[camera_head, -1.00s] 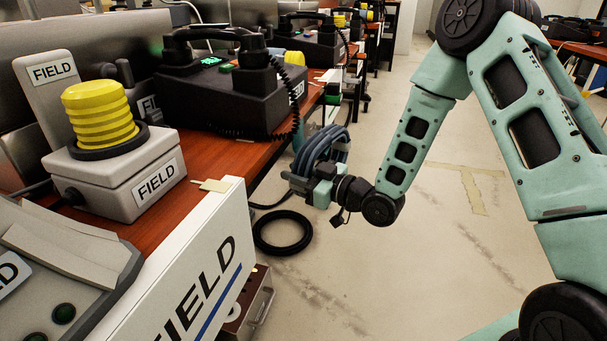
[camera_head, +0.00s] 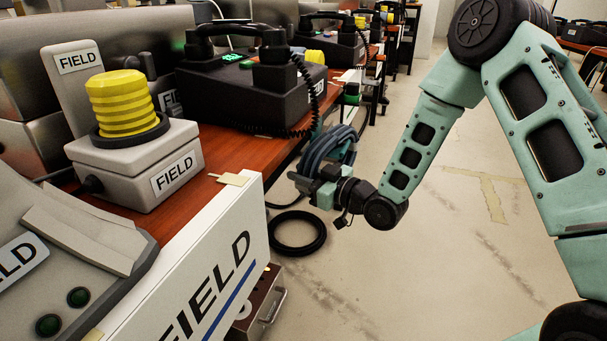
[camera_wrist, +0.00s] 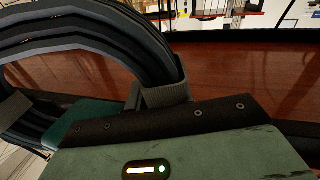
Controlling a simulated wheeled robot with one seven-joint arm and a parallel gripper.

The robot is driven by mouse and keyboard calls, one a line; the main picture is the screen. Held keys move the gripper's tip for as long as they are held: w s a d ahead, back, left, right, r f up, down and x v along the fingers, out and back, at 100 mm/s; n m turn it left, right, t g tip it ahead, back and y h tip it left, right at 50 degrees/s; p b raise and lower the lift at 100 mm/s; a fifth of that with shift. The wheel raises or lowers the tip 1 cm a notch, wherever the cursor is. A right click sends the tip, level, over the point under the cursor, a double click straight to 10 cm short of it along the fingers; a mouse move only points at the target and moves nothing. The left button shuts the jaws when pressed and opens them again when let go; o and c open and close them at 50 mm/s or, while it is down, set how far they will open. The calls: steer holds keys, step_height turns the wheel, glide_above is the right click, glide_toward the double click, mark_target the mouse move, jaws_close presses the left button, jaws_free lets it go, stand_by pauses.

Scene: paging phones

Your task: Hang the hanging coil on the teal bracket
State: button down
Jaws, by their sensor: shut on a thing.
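My gripper (camera_head: 318,188) is shut on the coil (camera_head: 330,150), a bundle of dark blue-grey cable loops, beside the desk's right edge. In the wrist view the coil (camera_wrist: 95,40) arches across the upper left, and a grey wrap (camera_wrist: 167,95) binds it near the gripper. The jaw tips are partly hidden by the coil and the gripper's own body. A teal piece shows at the coil by the desk edge in the head view, but I cannot tell whether it is the bracket or part of my gripper.
A black cable ring (camera_head: 297,232) lies on the floor below. The wooden desk (camera_head: 215,190) holds a black phone (camera_head: 245,85) with a curly cord and a yellow beacon (camera_head: 122,103). A white FIELD panel (camera_head: 205,265) stands at the desk's front.

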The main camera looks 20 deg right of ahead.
steer(key=shift+s+a, duration=0.1)
steer(key=shift+a, duration=0.15)
steer(key=c, duration=1.1)
jaws_free()
steer(key=shift+c, duration=0.2)
steer(key=shift+d, duration=0.1)
steer(key=shift+s+d, duration=0.35)
steer(key=p+v, duration=0.3)
steer(key=v, duration=1.3)
steer(key=shift+d+p, duration=0.15)
steer(key=shift+p, duration=0.2)
